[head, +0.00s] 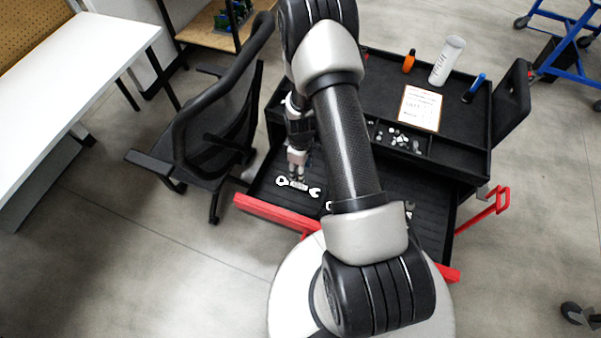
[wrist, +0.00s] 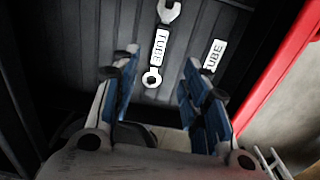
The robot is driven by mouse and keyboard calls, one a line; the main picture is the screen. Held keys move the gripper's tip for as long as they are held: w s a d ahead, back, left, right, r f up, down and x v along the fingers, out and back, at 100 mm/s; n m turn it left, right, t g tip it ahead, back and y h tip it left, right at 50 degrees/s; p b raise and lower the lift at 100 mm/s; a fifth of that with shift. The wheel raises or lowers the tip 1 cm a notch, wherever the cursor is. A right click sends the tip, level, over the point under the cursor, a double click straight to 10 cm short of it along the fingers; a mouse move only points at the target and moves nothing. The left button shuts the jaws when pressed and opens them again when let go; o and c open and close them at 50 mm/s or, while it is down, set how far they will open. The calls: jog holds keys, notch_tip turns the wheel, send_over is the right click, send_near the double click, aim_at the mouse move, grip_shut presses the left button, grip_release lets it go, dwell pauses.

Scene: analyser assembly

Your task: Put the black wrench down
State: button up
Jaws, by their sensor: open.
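My gripper (head: 297,168) is open over the left part of the pulled-out drawer of the black cart. In the wrist view its two blue-padded fingers (wrist: 160,74) stand apart with nothing between the pads. I cannot tell which is the black wrench.
The drawer's red front edge (head: 277,213) is near the gripper. My arm hides the drawer's middle. The cart top (head: 459,113) holds an orange bottle (head: 409,61), a white cylinder (head: 447,60), a blue item (head: 474,88) and a paper sheet (head: 420,108). A black chair (head: 213,125) stands left.

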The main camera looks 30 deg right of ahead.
jog(key=a+r+m+t, duration=0.1)
jog(key=a+r+m, duration=0.15)
jog(key=r, duration=1.25)
jog(key=a+r+m+t, duration=0.1)
jog(key=a+r, duration=0.3)
jog(key=r, duration=1)
jog(key=s+a+r+m+t, duration=0.1)
jog(key=s+a+r+m, duration=0.1)
jog(key=s+r, duration=0.5)
jog(key=s+a+r+m+t, duration=0.1)
jog(key=s+a+r+m, duration=0.1)
jog(key=s+a+r, duration=0.2)
jog(key=s+r, duration=0.3)
jog(key=s, duration=0.5)
jog(key=shift+a+r+t, duration=0.2)
jog(key=shift+t, duration=0.1)
